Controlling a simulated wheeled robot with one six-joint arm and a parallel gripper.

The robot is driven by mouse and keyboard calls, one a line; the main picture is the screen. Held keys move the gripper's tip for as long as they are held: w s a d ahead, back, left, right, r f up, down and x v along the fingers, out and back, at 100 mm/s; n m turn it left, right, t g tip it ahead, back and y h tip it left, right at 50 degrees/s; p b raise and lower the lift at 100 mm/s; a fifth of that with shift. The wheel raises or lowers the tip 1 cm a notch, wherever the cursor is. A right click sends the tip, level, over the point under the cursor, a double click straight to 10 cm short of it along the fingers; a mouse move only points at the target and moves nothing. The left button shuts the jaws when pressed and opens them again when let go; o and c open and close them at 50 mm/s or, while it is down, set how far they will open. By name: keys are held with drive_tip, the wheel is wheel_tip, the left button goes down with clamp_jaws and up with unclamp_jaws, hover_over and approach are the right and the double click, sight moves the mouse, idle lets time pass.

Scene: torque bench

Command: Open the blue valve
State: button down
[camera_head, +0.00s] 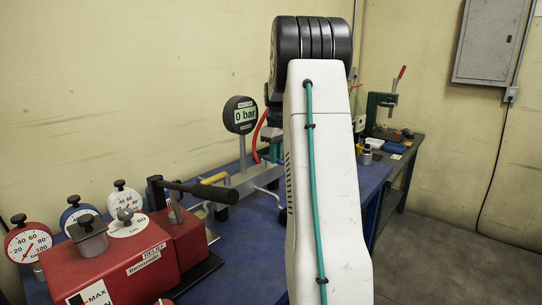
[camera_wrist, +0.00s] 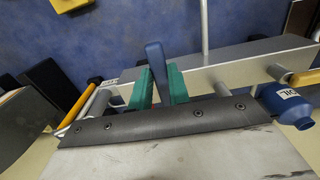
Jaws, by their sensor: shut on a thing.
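The blue valve's handle (camera_wrist: 155,60) is an upright blue lever in the wrist view. My gripper (camera_wrist: 160,80) has its two green fingers on either side of the lever and is shut on it. The lever's top sticks out beyond the fingertips, and its lower part is hidden by the gripper. In the head view my arm hides the valve, and only a little green of my gripper (camera_head: 273,150) shows beside the arm. A digital gauge (camera_head: 240,114) behind the bench fittings reads 0 bar.
A red pump unit (camera_head: 125,260) with a black lever and several dials stands at the left. A grey metal block (camera_wrist: 235,62) with pipes lies beside the handle. A blue bottle-like part (camera_wrist: 288,105) is close at right in the wrist view. A yellow-handled part (camera_wrist: 75,108) is at left.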

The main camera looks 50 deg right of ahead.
drive_tip(key=c, duration=1.3)
unclamp_jaws()
wheel_tip(320, 180, up, 8)
drive_tip(key=shift+f, duration=0.1)
drive_tip(key=shift+s, duration=0.1)
